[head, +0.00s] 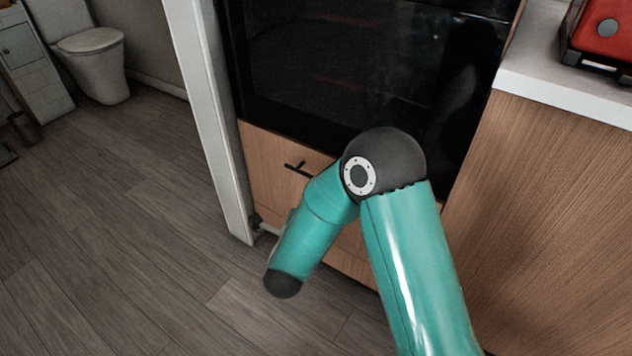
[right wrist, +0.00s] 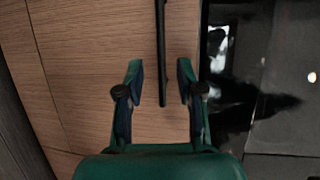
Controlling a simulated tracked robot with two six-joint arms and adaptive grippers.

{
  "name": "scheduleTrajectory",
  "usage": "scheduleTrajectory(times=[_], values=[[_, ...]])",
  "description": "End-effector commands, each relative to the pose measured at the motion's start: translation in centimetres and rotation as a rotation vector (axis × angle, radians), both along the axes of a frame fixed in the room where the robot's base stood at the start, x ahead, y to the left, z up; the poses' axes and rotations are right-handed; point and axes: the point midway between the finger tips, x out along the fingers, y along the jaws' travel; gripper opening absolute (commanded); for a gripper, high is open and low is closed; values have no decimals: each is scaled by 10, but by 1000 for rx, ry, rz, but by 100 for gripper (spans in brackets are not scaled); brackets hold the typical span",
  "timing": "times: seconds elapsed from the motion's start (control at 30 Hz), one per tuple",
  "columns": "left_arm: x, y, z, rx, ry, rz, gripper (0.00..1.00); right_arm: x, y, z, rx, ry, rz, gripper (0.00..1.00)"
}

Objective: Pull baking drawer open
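The baking drawer (head: 262,155) is a wood-grain panel with a black bar handle (head: 298,168), directly below the black oven. It looks closed, and my right arm covers its right part. In the right wrist view the wood front (right wrist: 90,60) fills the left and middle, with the dark handle bar (right wrist: 161,50) running down from the top edge. My right gripper (right wrist: 160,70) is open, with one finger on each side of the bar's near end. I cannot tell whether either finger touches it. In the head view its fingers are not clearly visible. My left gripper is not in view.
The black oven (head: 350,70) stands above the drawer. A pale upright panel (head: 208,110) borders it on the left, and a wood cabinet (head: 545,190) with a white countertop (head: 560,95) on the right.

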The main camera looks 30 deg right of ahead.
Motion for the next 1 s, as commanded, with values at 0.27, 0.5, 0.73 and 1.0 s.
scheduleTrajectory(times=[0.27,0.5,0.73,1.0], values=[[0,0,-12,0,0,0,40,40,-41,-12,0,-2,-3,37],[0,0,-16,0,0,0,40,59,-58,-16,-1,1,0,37],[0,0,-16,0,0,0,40,62,-60,-16,-1,1,3,37],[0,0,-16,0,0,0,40,62,-60,-16,0,2,3,15]])
